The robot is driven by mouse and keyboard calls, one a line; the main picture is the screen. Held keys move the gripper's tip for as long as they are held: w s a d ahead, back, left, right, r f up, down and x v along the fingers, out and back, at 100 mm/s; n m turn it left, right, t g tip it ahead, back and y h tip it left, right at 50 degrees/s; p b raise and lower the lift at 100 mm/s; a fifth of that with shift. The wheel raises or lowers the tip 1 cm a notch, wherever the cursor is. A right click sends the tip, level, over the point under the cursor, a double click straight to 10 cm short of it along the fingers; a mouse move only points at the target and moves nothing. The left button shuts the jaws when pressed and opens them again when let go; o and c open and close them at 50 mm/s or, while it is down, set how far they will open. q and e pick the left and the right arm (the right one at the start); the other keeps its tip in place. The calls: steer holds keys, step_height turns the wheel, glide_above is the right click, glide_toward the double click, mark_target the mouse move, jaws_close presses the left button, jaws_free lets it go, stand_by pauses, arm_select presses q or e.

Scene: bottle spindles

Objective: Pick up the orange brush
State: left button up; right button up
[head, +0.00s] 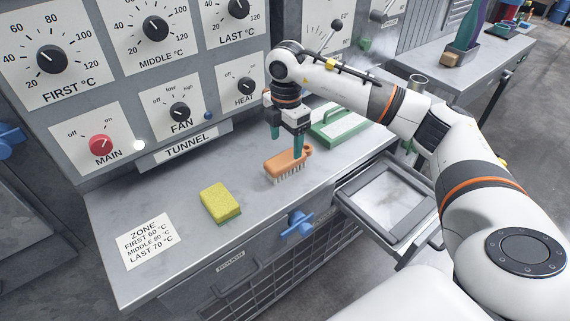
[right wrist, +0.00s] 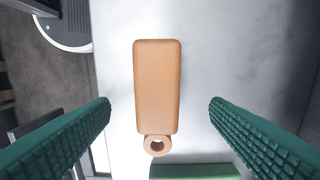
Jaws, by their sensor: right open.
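The orange brush (head: 287,164) lies bristles down on the grey metal worktop, with its ring end toward the right in the head view. In the right wrist view the brush (right wrist: 156,88) is centred between the fingers, its ring end nearest the bottom edge. My right gripper (head: 287,142) is above the brush, pointing down, with its green fingers spread on either side. The fingers also show apart in the right wrist view (right wrist: 160,125), with nothing between them touching. My left gripper is not in view.
A yellow-green sponge (head: 220,202) lies left of the brush. A green-topped object (head: 338,124) lies just behind it. An open drawer (head: 345,199) juts out at the front right. A blue knob (head: 297,224) sticks out from the front. The dial panel rises behind.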

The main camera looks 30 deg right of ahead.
mark_target(286, 157)
steer(key=f, duration=0.6)
steer(key=shift+s+a+f+p, duration=0.1)
steer(key=shift+s+f+p, duration=0.1)
steer(key=shift+p, duration=0.1)
steer(key=shift+c, duration=0.3)
steer(key=c, duration=1)
steer(key=shift+r, duration=5.05)
steer(key=shift+c, duration=0.2)
